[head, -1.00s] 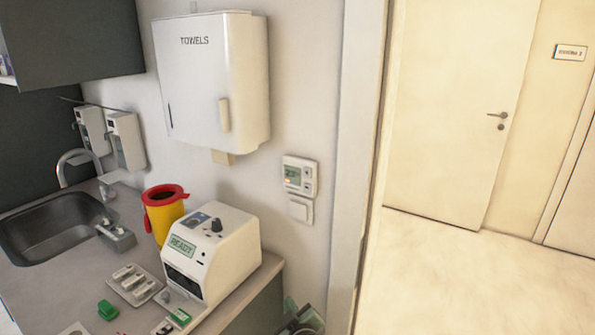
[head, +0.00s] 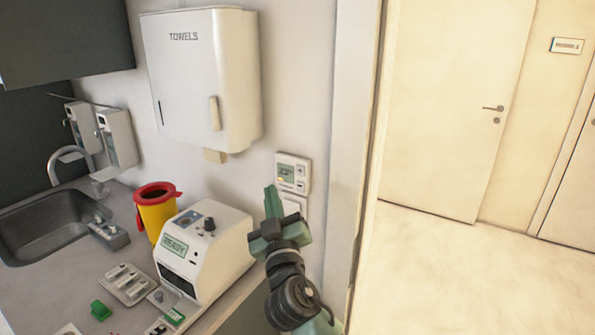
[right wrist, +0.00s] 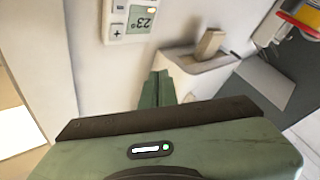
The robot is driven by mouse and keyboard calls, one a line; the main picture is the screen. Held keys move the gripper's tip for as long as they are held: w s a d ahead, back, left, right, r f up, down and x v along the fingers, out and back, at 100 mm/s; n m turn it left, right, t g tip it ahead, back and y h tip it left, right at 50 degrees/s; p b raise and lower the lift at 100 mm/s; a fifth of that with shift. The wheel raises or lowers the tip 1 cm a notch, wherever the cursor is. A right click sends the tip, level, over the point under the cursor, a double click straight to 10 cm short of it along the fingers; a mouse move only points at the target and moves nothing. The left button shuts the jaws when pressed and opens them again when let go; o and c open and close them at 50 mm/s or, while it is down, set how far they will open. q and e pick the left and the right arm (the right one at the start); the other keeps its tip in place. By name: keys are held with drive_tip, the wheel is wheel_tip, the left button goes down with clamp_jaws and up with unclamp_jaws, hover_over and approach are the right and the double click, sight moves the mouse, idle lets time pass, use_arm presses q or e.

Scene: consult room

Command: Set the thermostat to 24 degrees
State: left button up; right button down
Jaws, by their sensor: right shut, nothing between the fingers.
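The thermostat (head: 293,172) is a small white wall unit with a display and buttons at its right side. Its display reads 23 degrees. In the right wrist view the thermostat (right wrist: 140,36) is upside down at the top, cut off by the frame edge, with a plus button showing. My right gripper (head: 271,192) is shut and empty, its green fingers pointing up, just below and left of the thermostat in the head view. In the right wrist view its fingertips (right wrist: 156,78) show apart from the thermostat. My left gripper is in neither view.
A white switch plate (head: 294,205) is below the thermostat, partly hidden by my gripper. The towel dispenser (head: 205,80) hangs to the left. A white READY machine (head: 222,250) and a yellow bin (head: 156,215) stand on the counter. A door frame (head: 345,150) is to the right.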

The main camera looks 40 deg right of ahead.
sight(301, 171)
drive_tip(key=shift+w+d, duration=0.55)
drive_tip(key=shift+d, duration=0.8)
drive_tip(key=shift+w+d, duration=0.6)
drive_tip(key=shift+d, duration=0.8)
drive_tip(key=shift+w+d, duration=0.55)
drive_tip(key=shift+d, duration=0.8)
drive_tip(key=shift+d, duration=0.1)
drive_tip(key=shift+w+d, duration=0.15)
drive_tip(key=shift+d, duration=0.15)
drive_tip(key=shift+w+d, duration=0.15)
drive_tip(key=shift+d, duration=0.1)
drive_tip(key=shift+a, duration=0.1)
drive_tip(key=shift+s+a+b, duration=0.3)
drive_tip(key=shift+a, duration=0.25)
